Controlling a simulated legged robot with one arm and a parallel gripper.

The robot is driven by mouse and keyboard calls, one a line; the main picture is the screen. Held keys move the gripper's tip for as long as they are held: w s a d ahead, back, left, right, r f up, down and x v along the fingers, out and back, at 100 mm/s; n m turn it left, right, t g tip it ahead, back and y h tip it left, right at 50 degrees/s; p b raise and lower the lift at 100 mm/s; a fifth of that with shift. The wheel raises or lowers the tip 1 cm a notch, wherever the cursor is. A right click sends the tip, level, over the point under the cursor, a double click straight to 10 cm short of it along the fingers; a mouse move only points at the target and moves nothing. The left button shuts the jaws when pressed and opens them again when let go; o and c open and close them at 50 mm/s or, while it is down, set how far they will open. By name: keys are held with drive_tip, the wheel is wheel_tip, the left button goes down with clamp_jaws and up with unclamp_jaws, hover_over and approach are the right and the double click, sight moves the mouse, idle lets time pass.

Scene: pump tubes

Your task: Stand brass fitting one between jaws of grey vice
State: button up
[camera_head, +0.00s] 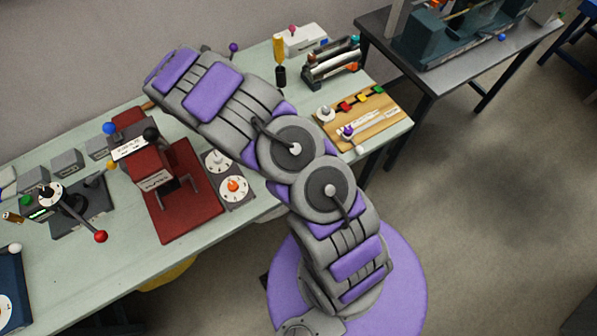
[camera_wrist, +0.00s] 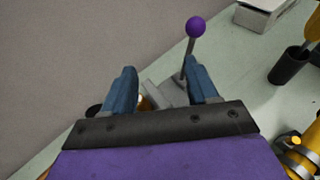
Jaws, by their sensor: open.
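My gripper (camera_wrist: 161,72) is open, with its two blue fingers spread apart, in the wrist view. Between and beyond the fingers is a grey device, probably the grey vice (camera_wrist: 166,93), with an upright lever ending in a purple ball. Its lower part is hidden by my gripper. A small brass-coloured piece (camera_wrist: 146,103) shows beside it near the left finger; I cannot tell whether it is brass fitting one or whether it stands between the jaws. In the head view my arm hides most of this spot; only the purple ball (camera_head: 233,47) and a little grey show.
A dark cup (camera_wrist: 289,66) and a white box (camera_wrist: 262,13) stand to the right. A red press (camera_head: 160,170), a dial panel (camera_head: 232,182) and a wooden board with coloured blocks (camera_head: 362,125) are on the pale bench (camera_head: 95,265). The wall is close behind.

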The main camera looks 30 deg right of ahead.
drive_tip(key=s+d+r+m+g+h, duration=0.45)
drive_tip(key=s+d+r+m, duration=0.6)
drive_tip(key=r, duration=0.45)
drive_tip(key=s+d+r+m+g, duration=0.3)
drive_tip(key=s+d+m, duration=0.1)
drive_tip(key=s, duration=0.5)
drive_tip(key=s+d+r+m+g, duration=0.2)
drive_tip(key=s+d+m+g, duration=0.15)
drive_tip(key=s, duration=0.55)
drive_tip(key=s+a+m+g+y, duration=0.1)
drive_tip(key=s+a+m+y, duration=0.15)
drive_tip(key=s, duration=0.55)
drive_tip(key=s+a+m+g+y, duration=0.1)
drive_tip(key=s+a+m+y, duration=0.2)
drive_tip(key=s, duration=0.5)
drive_tip(key=s+a+f+m+y, duration=0.1)
drive_tip(key=s+a+m+y, duration=0.1)
drive_tip(key=s+a, duration=0.5)
drive_tip(key=s+a+f+m+g+y, duration=0.1)
drive_tip(key=s+a+m+y, duration=0.2)
drive_tip(key=s+a, duration=0.4)
drive_tip(key=shift+s+a+f+y+b, duration=0.3)
drive_tip(key=shift+s+a+f+y, duration=0.15)
drive_tip(key=shift+a, duration=0.5)
drive_tip(key=shift+w+d, duration=0.1)
drive_tip(key=shift+d, duration=0.05)
